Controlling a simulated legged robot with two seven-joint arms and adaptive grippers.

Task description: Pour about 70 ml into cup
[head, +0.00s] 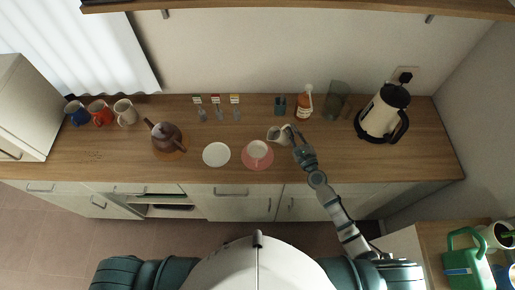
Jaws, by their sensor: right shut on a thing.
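A white cup (259,148) stands on a pink saucer (257,164) near the middle of the counter's front. My right gripper (289,136) is shut on a small pale jug (277,134), just right of and behind the cup. The jug is beside the cup, not over it, and I cannot tell whether it touches the counter. What is inside the jug and the cup is too small to tell. My left gripper is not in view.
A white plate (216,154) lies left of the saucer. A brown teapot (165,136), several mugs (101,112) at left, a syrup-like bottle (304,103) and a large kettle (383,113) at right stand on the counter. A shelf (300,9) hangs above.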

